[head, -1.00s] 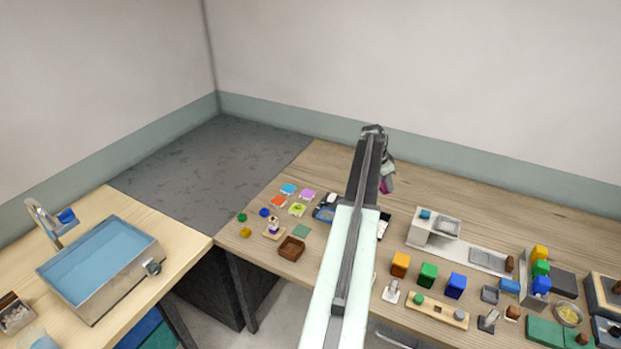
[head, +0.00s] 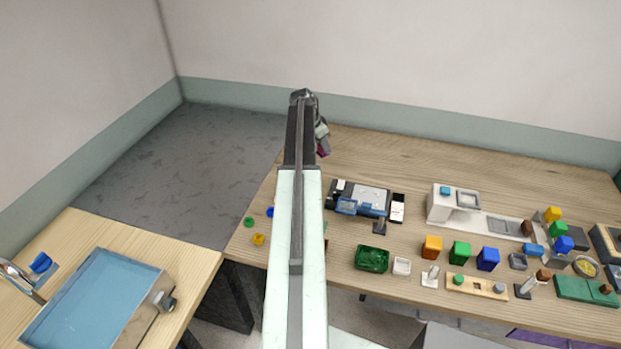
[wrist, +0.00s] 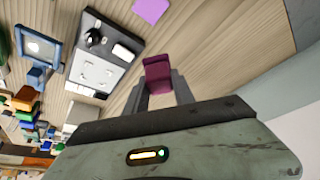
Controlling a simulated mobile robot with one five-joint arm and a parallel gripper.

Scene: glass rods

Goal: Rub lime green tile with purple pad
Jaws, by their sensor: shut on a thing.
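My gripper (head: 321,132) is shut on the purple pad (head: 323,151), held above the far part of the wooden table. In the wrist view the dark magenta-purple pad (wrist: 157,72) sits between the two fingers of my gripper (wrist: 164,92), with bare wood showing around it. The lime green tile does not show in either current view; my arm covers that part of the table in the head view. A flat light purple tile (wrist: 150,9) lies on the table at the top of the wrist view, apart from the pad.
A grey device with blue parts (head: 362,198) stands right of my arm. A green tray (head: 372,259), coloured blocks (head: 460,252) and a white machine (head: 453,205) lie farther right. The table's back strip is clear.

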